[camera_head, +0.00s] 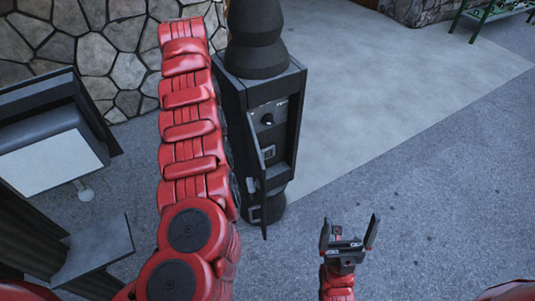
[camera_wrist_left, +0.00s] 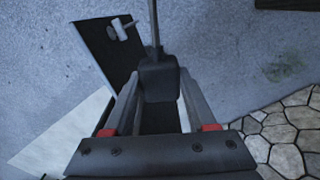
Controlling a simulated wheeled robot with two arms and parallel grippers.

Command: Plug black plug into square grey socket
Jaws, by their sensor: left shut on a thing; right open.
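My left gripper (camera_wrist_left: 160,90) is shut on a dark block with a thin cable rising from it, which looks like the black plug (camera_wrist_left: 160,75). In the head view my left arm reaches up past the black post, and its gripper and the plug cannot be made out. The post (camera_head: 236,110) stands upright with a panel facing right. A small grey squarish socket (camera_head: 268,153) sits on the panel below a round knob (camera_head: 267,119); other grey fittings (camera_head: 253,213) sit lower. My right gripper (camera_head: 349,230) is open and empty, right of the post's base.
A dark stand with a pale slanted panel (camera_head: 48,162) is at the left. A stone wall (camera_head: 110,55) is behind. A thin dark flap (camera_head: 264,200) sticks out low on the post. The grey floor (camera_head: 430,190) at the right is clear.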

